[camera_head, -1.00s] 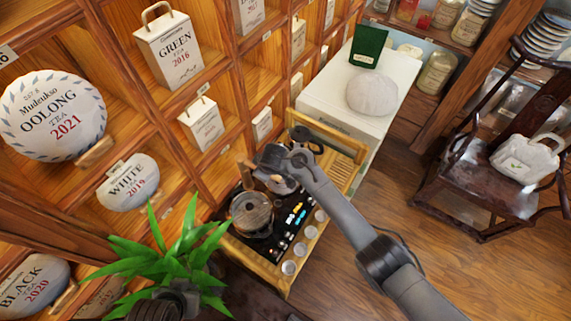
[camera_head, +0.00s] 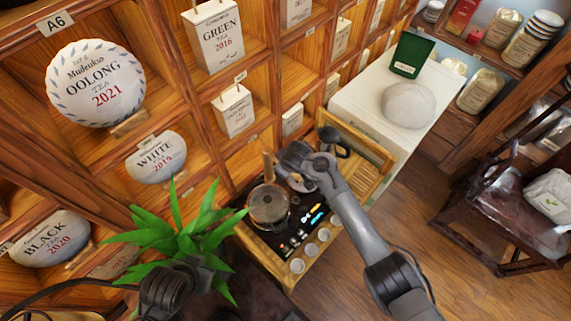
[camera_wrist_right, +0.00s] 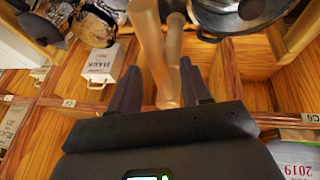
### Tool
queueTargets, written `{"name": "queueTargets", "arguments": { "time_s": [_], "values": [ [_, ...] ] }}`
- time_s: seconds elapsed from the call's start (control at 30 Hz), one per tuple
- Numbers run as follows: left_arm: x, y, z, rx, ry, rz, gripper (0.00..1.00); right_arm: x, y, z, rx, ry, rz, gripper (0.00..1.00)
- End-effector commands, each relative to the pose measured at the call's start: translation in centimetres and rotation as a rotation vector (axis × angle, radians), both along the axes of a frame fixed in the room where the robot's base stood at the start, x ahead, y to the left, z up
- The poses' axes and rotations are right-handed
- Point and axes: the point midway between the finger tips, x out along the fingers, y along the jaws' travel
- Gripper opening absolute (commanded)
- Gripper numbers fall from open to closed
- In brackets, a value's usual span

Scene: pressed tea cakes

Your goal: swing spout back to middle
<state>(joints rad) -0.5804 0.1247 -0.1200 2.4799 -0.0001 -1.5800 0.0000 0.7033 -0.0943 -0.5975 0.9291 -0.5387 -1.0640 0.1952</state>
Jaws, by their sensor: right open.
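In the head view, my right gripper (camera_head: 296,160) reaches over the tea table, its fingers hard to make out. A pale upright post (camera_head: 268,166), which looks like the spout fitting, stands just left of it. In the right wrist view, my right gripper (camera_wrist_right: 158,85) is open, with dark fingers well apart. Pale tan cylinders (camera_wrist_right: 165,60), likely the spout and its post, run between and past the fingers. I cannot tell whether the fingers touch them, nor which way the spout points. My left gripper is not made out; only a dark arm part shows by the plant.
A lidded pot (camera_head: 269,208) stands on the tea table (camera_head: 258,249), with small cups (camera_head: 310,250) along its front edge. Green leaves (camera_head: 185,235) are in front at left. Shelves with tea packages (camera_head: 235,110) rise close behind. A white cabinet (camera_head: 375,85) stands at back right.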

Motion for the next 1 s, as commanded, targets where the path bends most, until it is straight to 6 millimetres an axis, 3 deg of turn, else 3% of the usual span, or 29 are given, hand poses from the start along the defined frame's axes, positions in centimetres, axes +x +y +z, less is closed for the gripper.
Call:
{"name": "queueTargets", "arguments": {
  "time_s": [0.33,0.8,1.0],
  "values": [
    [0.0,0.1,0.3,0.002,0.000,-0.001,0.00,-0.5,-0.2,1.2,0.002,0.002,0.002,0.47],
    [0.0,-0.3,1.3,-0.011,0.000,0.007,0.00,-3.3,-1.5,7.9,0.004,-0.001,-0.001,0.47],
    [0.0,-0.3,1.5,-0.011,0.000,0.007,0.00,-4.0,-1.9,9.4,0.002,0.001,0.001,0.47]
  ]
}}
